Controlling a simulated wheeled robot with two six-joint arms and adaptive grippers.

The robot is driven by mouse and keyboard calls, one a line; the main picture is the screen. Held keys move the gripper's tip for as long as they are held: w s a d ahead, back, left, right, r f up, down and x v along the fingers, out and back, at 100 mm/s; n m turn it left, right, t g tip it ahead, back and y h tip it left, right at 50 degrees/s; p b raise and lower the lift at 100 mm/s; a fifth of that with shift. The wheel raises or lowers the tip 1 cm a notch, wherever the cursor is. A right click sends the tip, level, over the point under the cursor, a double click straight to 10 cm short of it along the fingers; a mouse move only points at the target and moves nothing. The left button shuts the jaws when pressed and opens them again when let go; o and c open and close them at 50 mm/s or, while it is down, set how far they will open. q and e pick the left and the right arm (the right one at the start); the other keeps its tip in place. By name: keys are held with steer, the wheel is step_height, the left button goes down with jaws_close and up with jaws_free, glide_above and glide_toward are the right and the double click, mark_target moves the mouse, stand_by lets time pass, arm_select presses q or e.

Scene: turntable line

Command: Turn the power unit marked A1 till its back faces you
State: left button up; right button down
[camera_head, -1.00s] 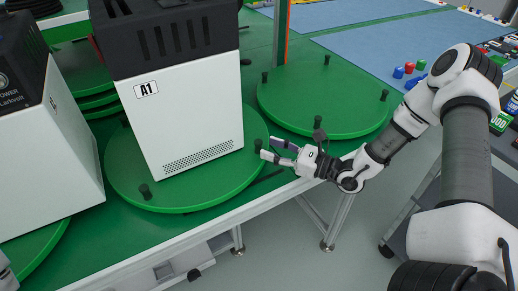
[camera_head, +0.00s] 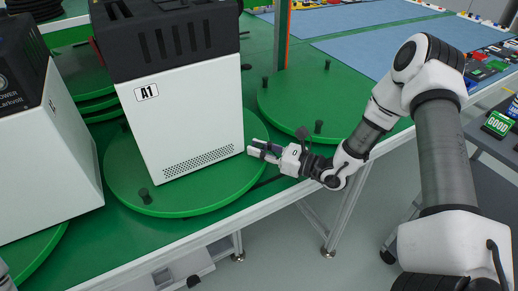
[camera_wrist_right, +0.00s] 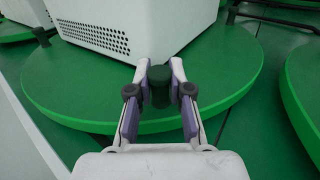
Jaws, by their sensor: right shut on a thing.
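The power unit marked A1 (camera_head: 185,125) stands upright on a round green turntable (camera_head: 225,187). It has a white body and a dark slotted top. A white face with the A1 label and a perforated vent faces me; it also shows in the right wrist view (camera_wrist_right: 135,25). My right gripper (camera_head: 258,147) is at the turntable's right rim, beside the unit. In the right wrist view its fingers (camera_wrist_right: 160,82) are shut on a dark green peg (camera_wrist_right: 160,88) on the rim. Another peg (camera_head: 145,195) stands at the front left. My left gripper is out of view.
A second white unit (camera_head: 45,150) stands on another turntable at the left. An empty green turntable (camera_head: 290,110) with pegs lies to the right. The table's front edge (camera_head: 225,228) runs below my right gripper. Blue mats (camera_head: 365,40) lie farther back.

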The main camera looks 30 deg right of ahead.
mark_target(261, 136)
steer(key=shift+n+g+y, duration=0.6)
steer(key=shift+n+y, duration=0.1)
steer(key=w+d+b, duration=0.1)
steer(key=w+b, duration=0.1)
steer(key=w+d+b, duration=0.1)
steer(key=w+d, duration=0.1)
steer(key=w+d+b, duration=0.1)
steer(key=w+b, duration=0.1)
steer(key=shift+w+d+f+b, duration=0.2)
steer(key=shift+w+f+b, duration=0.05)
steer(key=shift+w+b, duration=0.1)
steer(key=shift+w+r, duration=0.15)
steer(key=shift+r, duration=0.05)
steer(key=shift+d, duration=0.1)
steer(key=c, duration=1.1)
jaws_free()
steer(key=shift+o, duration=0.2)
steer(key=v, duration=1)
steer(key=shift+d+r, duration=0.2)
steer(key=shift+r, duration=0.05)
steer(key=shift+s+d+f, duration=0.2)
steer(key=shift+s+d, duration=0.25)
steer(key=shift+s, duration=0.3)
